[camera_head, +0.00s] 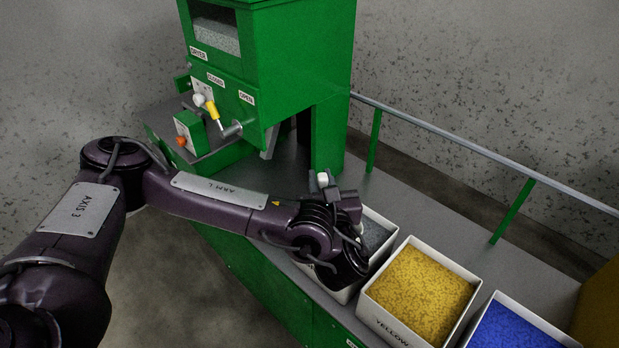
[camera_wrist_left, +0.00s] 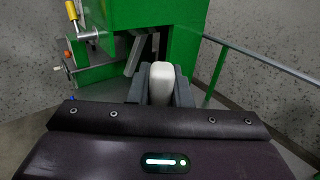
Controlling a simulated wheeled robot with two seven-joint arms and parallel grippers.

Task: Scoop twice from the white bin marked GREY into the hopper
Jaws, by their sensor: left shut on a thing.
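The white bin with grey granules (camera_head: 376,233) stands on the bench, partly hidden by my left wrist; its label is out of sight. My left gripper (camera_head: 329,188) is above the bin's far left side. It is shut on a white rounded piece (camera_wrist_left: 162,82), which looks like the scoop's handle. The scoop's bowl is not visible, so I cannot tell whether it holds granules. The green hopper machine (camera_head: 296,45) stands behind and left of the gripper, with a window in its upper front. My right gripper is not in view.
A yellow-granule bin (camera_head: 392,325) and a blue-granule bin (camera_head: 515,333) stand to the right. A grey rail on green posts (camera_head: 512,210) runs along the bench's back. A yellow-handled lever (camera_head: 212,110) and a small orange-button box (camera_head: 190,133) are on the machine's left.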

